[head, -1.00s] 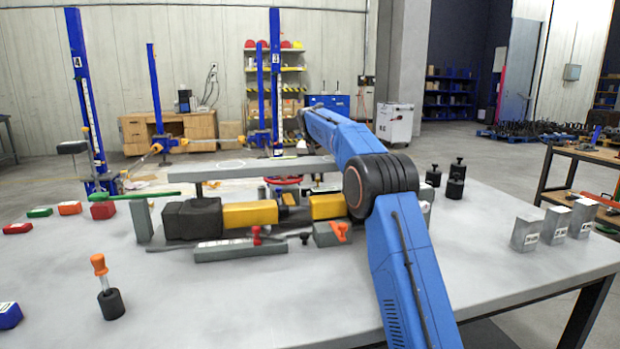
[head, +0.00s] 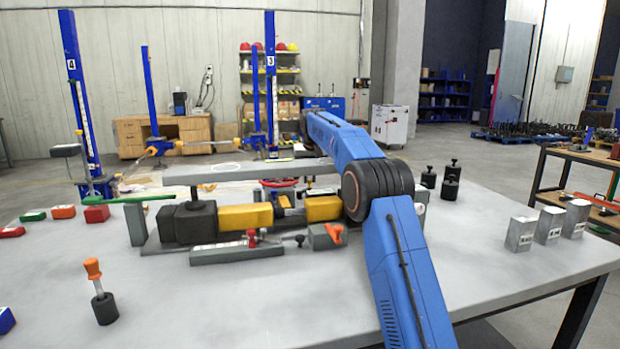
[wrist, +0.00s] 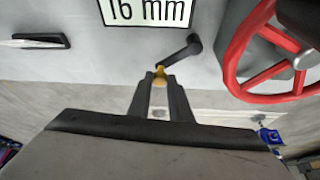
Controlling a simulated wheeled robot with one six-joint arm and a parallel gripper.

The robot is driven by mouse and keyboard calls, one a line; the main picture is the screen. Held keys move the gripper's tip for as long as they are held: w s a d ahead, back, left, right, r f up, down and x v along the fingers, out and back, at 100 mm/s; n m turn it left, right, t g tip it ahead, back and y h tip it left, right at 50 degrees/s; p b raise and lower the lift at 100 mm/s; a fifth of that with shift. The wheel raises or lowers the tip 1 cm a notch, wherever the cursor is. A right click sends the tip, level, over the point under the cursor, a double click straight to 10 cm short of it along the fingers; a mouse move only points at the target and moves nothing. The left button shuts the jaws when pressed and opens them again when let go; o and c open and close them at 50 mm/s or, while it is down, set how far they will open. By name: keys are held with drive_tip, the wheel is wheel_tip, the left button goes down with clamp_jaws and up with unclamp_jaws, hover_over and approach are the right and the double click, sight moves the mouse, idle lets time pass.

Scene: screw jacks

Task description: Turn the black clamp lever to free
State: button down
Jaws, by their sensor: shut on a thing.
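In the wrist view a short black clamp lever (wrist: 182,50) runs from a round pivot at upper right down to the left, on a grey face below a "16 mm" label (wrist: 148,12). My gripper (wrist: 160,76) has its narrow fingertips closed at the lever's lower left end. A small yellow piece (wrist: 161,72) shows between the fingertips; I cannot tell whether it is part of the lever. In the head view my arm hides the gripper, and I cannot make out the lever there.
A red handwheel (wrist: 232,66) stands close right of the lever. In the head view, a long grey beam (head: 235,172) lies above yellow blocks (head: 245,216) on the table.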

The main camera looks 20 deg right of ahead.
drive_tip(key=c, duration=1.6)
unclamp_jaws()
drive_tip(key=v, duration=1.7)
drive_tip(key=shift+s+r, duration=0.1)
drive_tip(key=shift+r, duration=0.1)
drive_tip(key=shift+c, duration=0.3)
